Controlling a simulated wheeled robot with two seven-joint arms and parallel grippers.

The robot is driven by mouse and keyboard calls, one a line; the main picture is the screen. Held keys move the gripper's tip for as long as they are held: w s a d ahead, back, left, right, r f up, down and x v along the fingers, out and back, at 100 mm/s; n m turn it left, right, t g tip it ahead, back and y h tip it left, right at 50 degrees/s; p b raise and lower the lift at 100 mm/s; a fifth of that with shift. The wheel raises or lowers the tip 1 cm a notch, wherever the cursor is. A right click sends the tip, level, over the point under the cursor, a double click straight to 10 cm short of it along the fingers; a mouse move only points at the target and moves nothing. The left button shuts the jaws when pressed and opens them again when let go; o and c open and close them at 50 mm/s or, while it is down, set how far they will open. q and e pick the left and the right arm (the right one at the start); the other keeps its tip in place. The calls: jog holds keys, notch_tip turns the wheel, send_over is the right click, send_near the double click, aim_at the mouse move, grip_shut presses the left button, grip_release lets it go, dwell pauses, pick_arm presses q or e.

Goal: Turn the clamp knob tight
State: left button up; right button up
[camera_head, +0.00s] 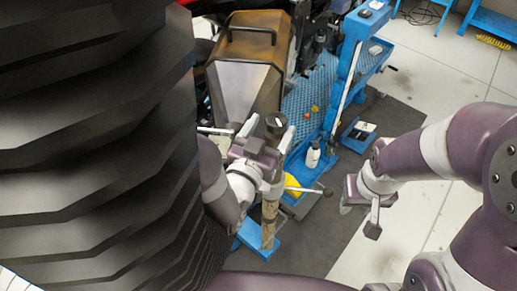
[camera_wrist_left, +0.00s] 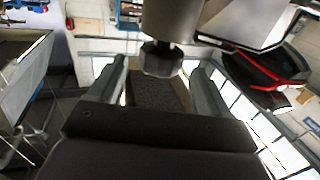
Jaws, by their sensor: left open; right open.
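The clamp knob (camera_head: 276,121) is a dark, lobed knob with a pale mark on top in the head view. My left gripper (camera_head: 266,131) is open at the knob. In the wrist view its two fingers stand on either side of the knob with gaps; I see no clear contact. My right gripper (camera_head: 362,205) is open and empty, off to the right above the floor.
A brown and grey metal housing (camera_head: 247,80) with a black handle stands behind the knob. A blue stand (camera_head: 345,75) with a perforated panel is to the right. A white bottle (camera_head: 313,155) and a bar with a black ball end (camera_head: 328,191) are near my left gripper. Floor at right is open.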

pick_arm(q)
jog(key=v, duration=0.9)
jog(key=shift+b, duration=0.4)
jog(key=w+a+f+n+g+y, duration=0.2)
jog(key=w+a+f+g+y, duration=0.2)
jog(key=f+g, duration=0.3)
jog(key=s+a+f+n+g+y, duration=0.1)
jog(key=s+a+f+g+y, duration=0.1)
jog(key=s+a+g, duration=0.5)
jog(key=a+f+g, duration=0.1)
jog(key=a, duration=0.2)
jog(key=shift+s+n+g, duration=0.2)
jog(key=shift+n+g, duration=0.1)
jog(key=shift+n, duration=0.1)
